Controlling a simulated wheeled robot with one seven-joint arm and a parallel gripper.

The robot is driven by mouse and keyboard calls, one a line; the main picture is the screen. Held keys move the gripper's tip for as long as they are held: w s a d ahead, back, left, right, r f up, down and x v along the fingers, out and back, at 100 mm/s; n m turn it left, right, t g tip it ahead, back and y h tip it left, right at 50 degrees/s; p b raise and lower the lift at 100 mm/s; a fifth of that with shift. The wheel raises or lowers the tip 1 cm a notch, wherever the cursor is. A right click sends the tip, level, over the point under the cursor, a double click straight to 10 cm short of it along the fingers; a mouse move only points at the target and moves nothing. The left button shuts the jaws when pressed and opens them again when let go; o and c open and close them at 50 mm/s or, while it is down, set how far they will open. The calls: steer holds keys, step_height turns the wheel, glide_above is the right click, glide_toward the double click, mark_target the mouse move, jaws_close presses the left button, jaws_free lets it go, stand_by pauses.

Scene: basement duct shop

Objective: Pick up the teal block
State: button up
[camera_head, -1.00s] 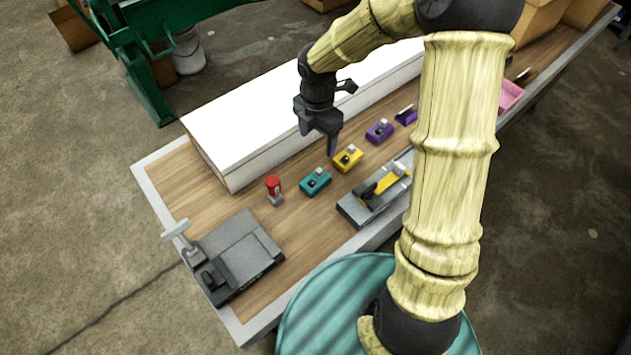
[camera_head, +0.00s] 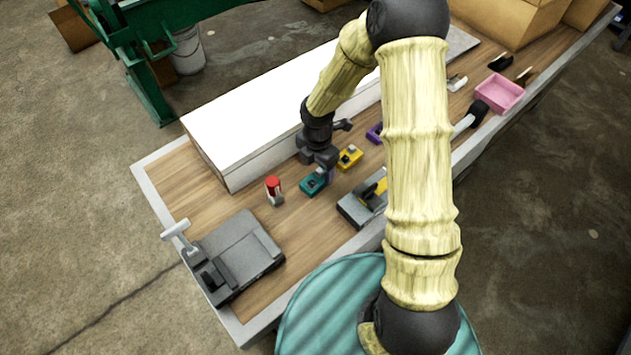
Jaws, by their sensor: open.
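The teal block (camera_head: 311,184) lies on the wooden workbench (camera_head: 215,200), in front of the long white box. It has a dark round part on top, and its far right end is partly hidden by my gripper. My gripper (camera_head: 325,175) points down right at the block's far right end, low over the bench. It is open; I cannot tell whether its fingers stand around the block or beside it, or touch it.
A yellow block (camera_head: 349,157) sits close to the right of my gripper, a purple block (camera_head: 374,133) beyond it. A red-topped item (camera_head: 273,186) stands left of the teal block. The white box (camera_head: 265,110) runs behind. A grey machine (camera_head: 238,252) is at front left, a pink tray (camera_head: 500,92) far right.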

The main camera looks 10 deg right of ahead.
mark_target(316, 179)
steer(key=shift+f, duration=0.15)
steer(key=shift+s+a+f+p, duration=0.1)
steer(key=shift+f+p, duration=0.1)
steer(key=shift+f, duration=1.1)
steer(key=shift+s+a+f+p, duration=0.1)
steer(key=shift+f+p, duration=0.05)
steer(key=shift+f, duration=1.15)
steer(key=shift+w, duration=0.1)
steer(key=c, duration=1.3)
